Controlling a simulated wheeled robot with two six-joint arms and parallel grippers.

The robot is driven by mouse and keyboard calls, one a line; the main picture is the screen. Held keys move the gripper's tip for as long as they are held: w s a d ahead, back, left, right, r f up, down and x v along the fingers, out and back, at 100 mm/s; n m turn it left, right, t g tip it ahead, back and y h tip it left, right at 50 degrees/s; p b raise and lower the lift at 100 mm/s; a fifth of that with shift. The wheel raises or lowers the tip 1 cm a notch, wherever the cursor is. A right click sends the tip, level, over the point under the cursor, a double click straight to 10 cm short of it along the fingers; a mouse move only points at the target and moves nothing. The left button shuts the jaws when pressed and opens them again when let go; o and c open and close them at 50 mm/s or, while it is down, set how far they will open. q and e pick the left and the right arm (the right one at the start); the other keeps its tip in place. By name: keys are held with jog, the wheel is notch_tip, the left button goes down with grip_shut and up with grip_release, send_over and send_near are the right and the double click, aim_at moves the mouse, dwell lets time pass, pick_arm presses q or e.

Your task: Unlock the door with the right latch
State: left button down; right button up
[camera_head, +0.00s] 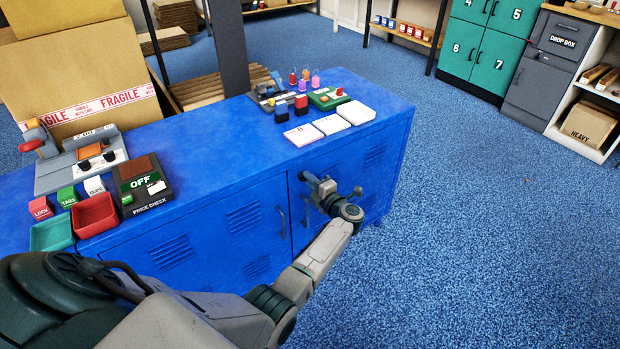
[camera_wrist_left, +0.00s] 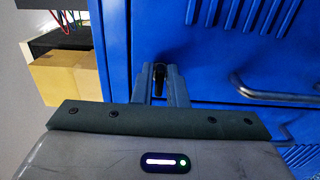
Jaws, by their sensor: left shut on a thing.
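The blue cabinet (camera_head: 215,207) has two louvred doors, and its right door (camera_head: 370,180) looks closed. My left gripper (camera_head: 308,179) is at the upper left part of that door, near its handle (camera_head: 305,211). In the left wrist view, my left gripper (camera_wrist_left: 160,88) is shut on a small dark latch (camera_wrist_left: 160,73) at the door face. The fingers hide most of the latch, so I cannot tell which way it is turned. The door handle also shows to the right in the wrist view (camera_wrist_left: 275,96). My right gripper is not in view.
The cabinet top (camera_head: 215,150) carries a price-check device (camera_head: 142,185), red and green trays (camera_head: 95,214), white cards (camera_head: 330,124) and small coloured items. Cartons (camera_head: 80,75) stand behind at left. The blue floor (camera_head: 480,220) right of the cabinet is clear.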

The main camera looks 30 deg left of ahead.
jog(key=shift+w+f, duration=0.1)
jog(key=shift+f, duration=0.2)
pick_arm(q)
jog(key=c, duration=1.5)
grip_release()
jog(key=shift+c, duration=0.2)
jog(key=v, duration=1)
jog(key=shift+s+d, duration=0.15)
jog(key=shift+d, duration=0.2)
pick_arm(e)
jog(key=shift+s+r, duration=0.35)
jog(key=shift+r, duration=0.3)
